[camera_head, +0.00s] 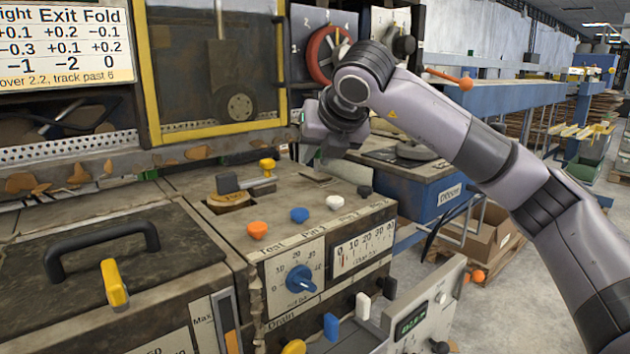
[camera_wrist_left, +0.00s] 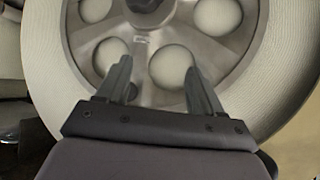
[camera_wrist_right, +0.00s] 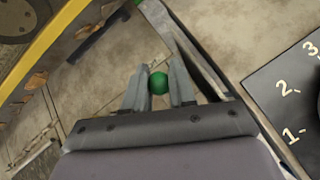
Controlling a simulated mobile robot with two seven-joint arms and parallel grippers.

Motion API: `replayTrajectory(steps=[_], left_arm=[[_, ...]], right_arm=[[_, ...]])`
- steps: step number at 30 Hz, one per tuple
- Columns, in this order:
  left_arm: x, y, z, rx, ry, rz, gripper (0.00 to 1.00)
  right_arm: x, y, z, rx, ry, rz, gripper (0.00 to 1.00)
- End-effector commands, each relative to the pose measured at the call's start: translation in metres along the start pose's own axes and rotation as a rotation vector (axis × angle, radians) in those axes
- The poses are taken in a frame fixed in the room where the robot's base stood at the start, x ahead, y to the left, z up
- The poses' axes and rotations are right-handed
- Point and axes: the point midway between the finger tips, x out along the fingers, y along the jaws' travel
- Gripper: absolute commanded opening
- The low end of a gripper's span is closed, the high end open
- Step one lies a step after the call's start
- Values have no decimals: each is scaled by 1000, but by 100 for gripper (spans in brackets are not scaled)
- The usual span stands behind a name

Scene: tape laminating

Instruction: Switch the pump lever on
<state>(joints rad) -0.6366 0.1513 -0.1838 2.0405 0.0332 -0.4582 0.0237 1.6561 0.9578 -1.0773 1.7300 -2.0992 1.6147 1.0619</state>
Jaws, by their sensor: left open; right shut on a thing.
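My right gripper (camera_head: 326,158) is low beside the yellow-framed window, behind the knob panel. In the right wrist view, the right gripper (camera_wrist_right: 158,88) is shut on a round green knob (camera_wrist_right: 158,83). Any stem below the knob is hidden by the fingers, and the knob does not show in the head view. I cannot tell whether it belongs to the pump lever. My left gripper (camera_wrist_left: 160,85) is open in front of a large pale spoked wheel (camera_wrist_left: 95,12), with nothing between its fingers. It is outside the head view.
Orange (camera_head: 257,230), blue (camera_head: 299,215) and white (camera_head: 334,202) knobs line the panel's front edge. A yellow-tipped lever (camera_head: 267,164) stands behind them. The yellow window frame (camera_head: 220,130) is left of my right gripper. A numbered plate (camera_wrist_right: 292,100) lies to its right.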

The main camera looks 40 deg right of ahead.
Motion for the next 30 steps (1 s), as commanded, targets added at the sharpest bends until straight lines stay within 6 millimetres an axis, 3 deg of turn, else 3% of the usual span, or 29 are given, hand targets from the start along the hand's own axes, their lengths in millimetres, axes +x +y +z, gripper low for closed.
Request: replayTrajectory(steps=[3,12,30], left_arm=[[17,-1,22,-2,-2,2,67],[35,-2,46,-2,-1,1,67],[41,-3,55,-2,-1,1,67]], right_arm=[[3,-2,-7,15,-58,28,0],[-3,-4,-7,39,-157,73,0],[-7,-4,-5,48,-198,91,0]])
